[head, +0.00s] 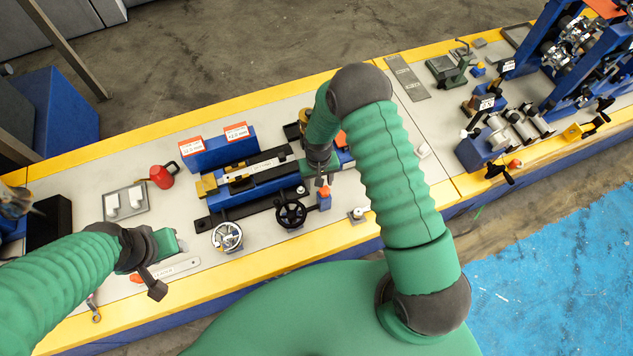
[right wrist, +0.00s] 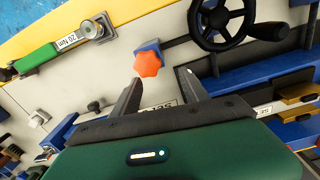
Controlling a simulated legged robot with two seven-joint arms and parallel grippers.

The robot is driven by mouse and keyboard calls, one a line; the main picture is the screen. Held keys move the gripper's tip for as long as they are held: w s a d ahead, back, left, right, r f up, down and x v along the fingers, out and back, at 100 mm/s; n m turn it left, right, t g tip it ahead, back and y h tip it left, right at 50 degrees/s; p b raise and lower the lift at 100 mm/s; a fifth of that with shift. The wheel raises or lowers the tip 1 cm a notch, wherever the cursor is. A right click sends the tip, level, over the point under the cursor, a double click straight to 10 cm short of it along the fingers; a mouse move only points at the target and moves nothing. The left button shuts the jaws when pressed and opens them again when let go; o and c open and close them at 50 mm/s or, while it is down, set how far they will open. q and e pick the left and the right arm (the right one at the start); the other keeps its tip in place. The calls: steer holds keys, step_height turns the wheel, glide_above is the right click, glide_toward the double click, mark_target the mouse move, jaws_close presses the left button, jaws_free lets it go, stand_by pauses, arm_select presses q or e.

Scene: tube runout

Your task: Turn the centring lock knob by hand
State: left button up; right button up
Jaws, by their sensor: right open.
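The orange-red lobed knob (right wrist: 148,63) sits on a small blue block (right wrist: 150,47) in the right wrist view. In the head view the knob (head: 324,191) is small, beside the black handwheel (head: 291,214). My right gripper (right wrist: 160,76) is open, its two dark fingers pointing toward the knob. The knob shows just beyond the fingertips, nearer the left finger; contact cannot be made out.
The black handwheel (right wrist: 222,20) is close to the right finger. A green-handled wrench marked 20 Nm (right wrist: 40,60) lies at the left in the wrist view. A silver dial wheel (head: 227,236), red padlock-like can (head: 162,175) and grey tray (head: 126,212) stand on the bench.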

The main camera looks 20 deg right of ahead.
steer(key=shift+r, duration=0.1)
step_height(320, 180, up, 6)
steer(key=p, duration=0.4)
